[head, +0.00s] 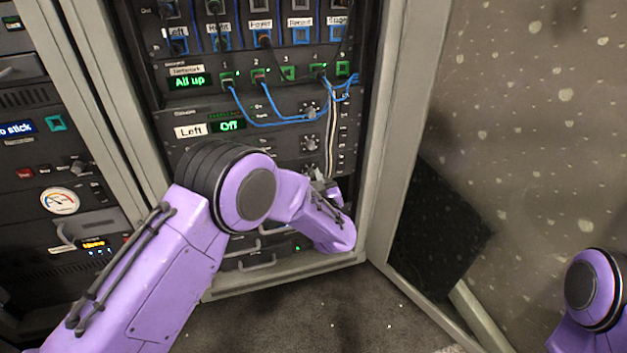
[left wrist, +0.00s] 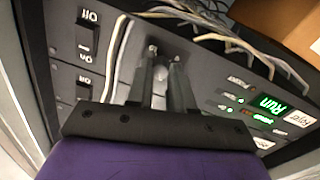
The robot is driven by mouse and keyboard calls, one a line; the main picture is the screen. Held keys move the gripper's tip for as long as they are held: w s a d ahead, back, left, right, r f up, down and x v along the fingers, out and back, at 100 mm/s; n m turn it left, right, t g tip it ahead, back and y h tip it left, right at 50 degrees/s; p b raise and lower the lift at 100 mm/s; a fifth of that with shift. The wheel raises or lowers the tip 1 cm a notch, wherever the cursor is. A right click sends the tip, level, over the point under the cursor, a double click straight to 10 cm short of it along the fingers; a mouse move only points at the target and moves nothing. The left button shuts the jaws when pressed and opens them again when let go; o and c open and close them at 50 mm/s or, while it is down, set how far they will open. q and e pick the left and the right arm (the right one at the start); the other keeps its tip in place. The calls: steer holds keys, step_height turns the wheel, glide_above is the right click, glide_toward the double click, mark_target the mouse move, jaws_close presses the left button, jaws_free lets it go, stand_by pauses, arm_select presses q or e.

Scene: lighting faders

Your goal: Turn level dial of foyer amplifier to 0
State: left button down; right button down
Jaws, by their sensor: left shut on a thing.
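My left gripper (head: 318,188) is at the lower right of the middle rack's front, below two visible amplifier dials. In the left wrist view the gripper (left wrist: 165,57) has its two fingers close together against a dark panel. It is shut on a small knob, taken to be the level dial, which the fingers almost wholly hide. A green "Run" display (left wrist: 265,104) shows beside the fingers in the wrist view. My right gripper is out of view.
Above are an amplifier marked "Left" with an "Off" display (head: 229,125), its dial (head: 309,108), and another dial (head: 309,142). Blue cables (head: 270,121) and pale cables (head: 332,130) hang close above the gripper. A rack post (head: 385,160) stands to the right.

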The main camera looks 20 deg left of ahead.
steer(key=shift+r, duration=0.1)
arm_select(q)
steer(key=n+p, duration=0.1)
steer(key=n, duration=0.4)
steer(key=shift+p, duration=0.4)
steer(key=n, duration=0.5)
steer(key=shift+d+f+n+y+p, duration=0.1)
steer(key=shift+n+y+p, duration=0.2)
steer(key=shift+p, duration=0.1)
steer(key=n, duration=0.5)
steer(key=shift+f+n, duration=0.1)
steer(key=shift+n, duration=0.3)
steer(key=n, duration=0.5)
steer(key=shift+n+y, duration=0.4)
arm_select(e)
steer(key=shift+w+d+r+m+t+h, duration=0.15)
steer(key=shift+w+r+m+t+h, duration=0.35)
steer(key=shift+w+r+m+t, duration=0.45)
arm_select(q)
steer(key=shift+d+b, duration=0.1)
steer(key=shift+b, duration=0.2)
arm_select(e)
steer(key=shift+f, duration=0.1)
arm_select(q)
steer(key=c, duration=1)
jaws_free()
